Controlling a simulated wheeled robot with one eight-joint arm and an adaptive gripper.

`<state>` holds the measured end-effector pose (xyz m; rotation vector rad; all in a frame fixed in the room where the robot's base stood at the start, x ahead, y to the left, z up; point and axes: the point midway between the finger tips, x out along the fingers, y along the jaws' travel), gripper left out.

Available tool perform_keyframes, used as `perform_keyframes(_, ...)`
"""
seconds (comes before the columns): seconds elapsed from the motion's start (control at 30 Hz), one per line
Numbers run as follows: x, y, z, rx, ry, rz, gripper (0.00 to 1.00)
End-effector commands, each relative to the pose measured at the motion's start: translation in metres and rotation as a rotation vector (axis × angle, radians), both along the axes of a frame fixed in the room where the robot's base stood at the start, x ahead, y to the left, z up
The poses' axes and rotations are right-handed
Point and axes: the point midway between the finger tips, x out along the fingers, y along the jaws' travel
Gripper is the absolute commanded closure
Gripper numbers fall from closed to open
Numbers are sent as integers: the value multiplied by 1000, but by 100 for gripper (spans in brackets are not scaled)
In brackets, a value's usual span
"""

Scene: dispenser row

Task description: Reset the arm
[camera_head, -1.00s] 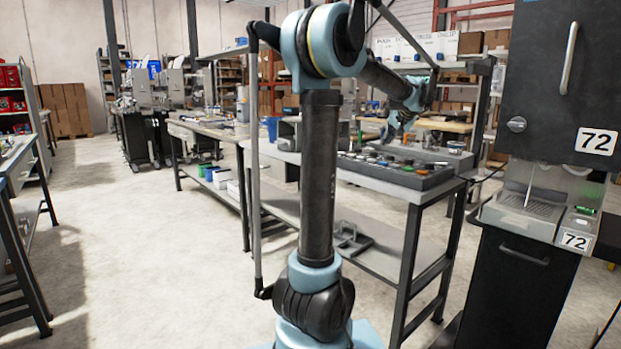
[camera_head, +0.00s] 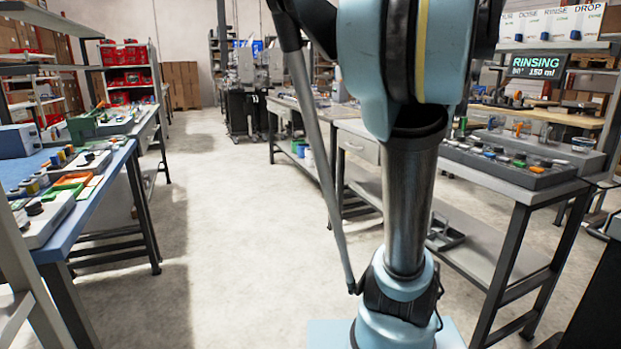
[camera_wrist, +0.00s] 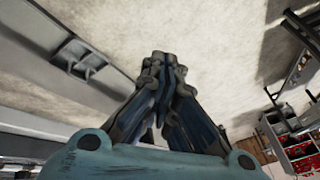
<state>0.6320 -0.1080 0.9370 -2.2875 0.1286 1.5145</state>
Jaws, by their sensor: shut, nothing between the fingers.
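My gripper (camera_wrist: 163,62) is in the wrist view, with its dark fingers drawn together and nothing between them. Pale concrete floor fills much of the picture beyond the fingertips. In the head view my blue and black arm (camera_head: 410,190) stands right of the middle, with its large upper joint cut off by the top edge. The gripper itself does not show in the head view.
A workbench with a dark tray of several small parts (camera_head: 510,160) stands right of my arm. A blue-topped bench (camera_head: 75,220) with trays and bottles is at the left. Red bins (camera_head: 125,75) fill a shelf behind it. Open floor (camera_head: 225,250) lies between the benches.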

Motion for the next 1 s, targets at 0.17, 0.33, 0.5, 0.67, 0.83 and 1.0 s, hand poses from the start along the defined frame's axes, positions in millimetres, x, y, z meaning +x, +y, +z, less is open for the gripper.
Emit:
perform_keyframes(0.17, -51, 50, -40, -51, 61, 97, 100)
perform_keyframes(0.33, -101, 81, -80, -108, 114, 181, 100)
perform_keyframes(0.5, -149, 99, -122, -171, 159, 259, 100)
perform_keyframes(0.67, -181, 105, -154, -222, 185, 313, 100)
perform_keyframes(0.83, -198, 108, -172, -252, 199, 340, 100)
perform_keyframes(1.0, -201, 108, -174, -258, 202, 345, 100)
